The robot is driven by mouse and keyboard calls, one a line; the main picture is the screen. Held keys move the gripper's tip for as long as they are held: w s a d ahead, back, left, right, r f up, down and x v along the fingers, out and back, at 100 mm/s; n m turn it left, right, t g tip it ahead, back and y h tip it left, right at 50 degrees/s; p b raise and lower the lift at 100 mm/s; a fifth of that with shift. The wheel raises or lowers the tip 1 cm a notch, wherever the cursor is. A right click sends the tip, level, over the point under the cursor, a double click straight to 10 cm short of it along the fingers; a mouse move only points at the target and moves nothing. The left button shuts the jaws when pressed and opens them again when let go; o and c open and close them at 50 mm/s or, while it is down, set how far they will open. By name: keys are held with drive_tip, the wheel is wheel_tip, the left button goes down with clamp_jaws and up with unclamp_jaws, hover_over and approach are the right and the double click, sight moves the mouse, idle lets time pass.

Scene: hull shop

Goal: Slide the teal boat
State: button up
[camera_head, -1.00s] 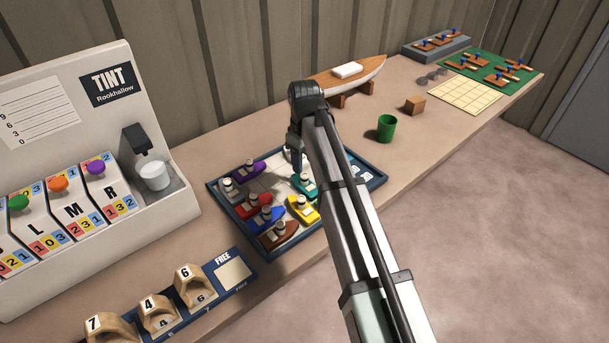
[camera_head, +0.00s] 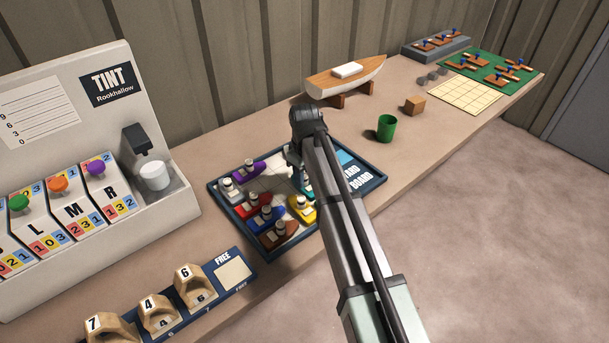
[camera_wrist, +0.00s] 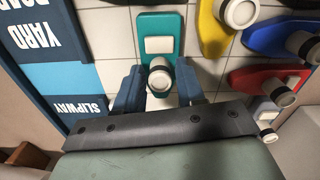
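The teal boat (camera_wrist: 158,28), with a white block and a round pale funnel with a dark band, sits on the tiled floor of the yard board tray. In the head view it is mostly hidden behind my arm. My gripper (camera_wrist: 159,68) is open, its two blue fingers on either side of the funnel, with gaps showing between fingers and funnel. In the head view my gripper (camera_head: 298,168) is low over the tray (camera_head: 236,229). The light blue slipway strip (camera_wrist: 70,84) lies left of the boat in the wrist view, with tiles between.
Yellow (camera_head: 301,208), blue (camera_head: 263,222), red (camera_head: 250,207), brown (camera_head: 278,236), purple (camera_head: 246,170) and white (camera_head: 229,191) boats share the tray. A green cup (camera_head: 386,128), wooden cube (camera_head: 415,105) and model hull (camera_head: 345,78) stand behind. A tint machine (camera_head: 85,165) stands left.

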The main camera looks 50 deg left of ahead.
clamp_jaws()
idle(0.3)
drive_tip(key=a, duration=1.3)
drive_tip(key=shift+r, duration=0.1)
unclamp_jaws()
drive_tip(key=shift+a, duration=0.1)
drive_tip(key=shift+o, duration=1.4)
wheel_tip(320, 180, up, 14)
